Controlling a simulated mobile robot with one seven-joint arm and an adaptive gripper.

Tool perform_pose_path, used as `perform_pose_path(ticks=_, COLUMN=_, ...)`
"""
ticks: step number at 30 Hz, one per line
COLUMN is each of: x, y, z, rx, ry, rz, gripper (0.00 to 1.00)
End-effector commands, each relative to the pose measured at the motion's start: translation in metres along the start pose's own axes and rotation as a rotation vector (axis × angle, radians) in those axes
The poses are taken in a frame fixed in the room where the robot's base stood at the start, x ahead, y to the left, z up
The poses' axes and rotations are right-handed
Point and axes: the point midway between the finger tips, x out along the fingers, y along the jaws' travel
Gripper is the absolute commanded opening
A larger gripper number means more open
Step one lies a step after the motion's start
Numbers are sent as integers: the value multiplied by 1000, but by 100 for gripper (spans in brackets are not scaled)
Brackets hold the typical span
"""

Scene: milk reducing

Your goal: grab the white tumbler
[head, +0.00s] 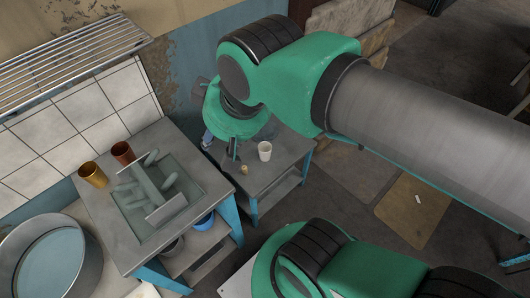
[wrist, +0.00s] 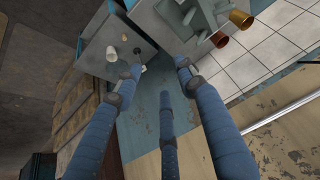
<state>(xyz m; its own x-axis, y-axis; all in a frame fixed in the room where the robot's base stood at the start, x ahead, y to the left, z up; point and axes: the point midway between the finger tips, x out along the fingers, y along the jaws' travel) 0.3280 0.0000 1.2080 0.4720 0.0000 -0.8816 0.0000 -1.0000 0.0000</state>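The white tumbler (head: 265,151) stands upright on a small grey side table (head: 285,160), near its middle. It also shows at the upper left of the wrist view (wrist: 112,53), left of my fingers. My gripper (wrist: 160,75) has several blue fingers spread apart with nothing between them. It is open and apart from the tumbler. In the head view my green wrist hides most of the gripper; it is above the back left of the side table.
A small tan item (head: 244,169) lies left of the tumbler. A larger grey table (head: 110,228) at left holds a copper cup (head: 122,153), a gold cup (head: 93,174) and a tray with grey-green pieces. A large round metal vat (head: 52,262) stands at lower left. A tiled wall is behind.

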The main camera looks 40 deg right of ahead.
Motion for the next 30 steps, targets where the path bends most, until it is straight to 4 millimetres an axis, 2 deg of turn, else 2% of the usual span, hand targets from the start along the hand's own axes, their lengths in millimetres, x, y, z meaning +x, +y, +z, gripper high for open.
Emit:
perform_pose_path(ticks=6, x=0, y=0, z=0, rx=0, ry=0, rz=0, gripper=40)
perform_pose_path(ticks=8, x=0, y=0, z=0, rx=0, ry=0, rz=0, gripper=50)
perform_pose_path(ticks=11, x=0, y=0, z=0, rx=0, ry=0, rz=0, gripper=70)
perform_pose_path(ticks=12, x=0, y=0, z=0, rx=0, ry=0, rz=0, gripper=71)
perform_pose_path(ticks=23, x=1, y=1, z=-2, rx=1, ry=-2, rz=1, gripper=71)
perform_pose_path(ticks=30, x=12, y=9, z=-23, rx=12, ry=-26, rz=12, gripper=71)
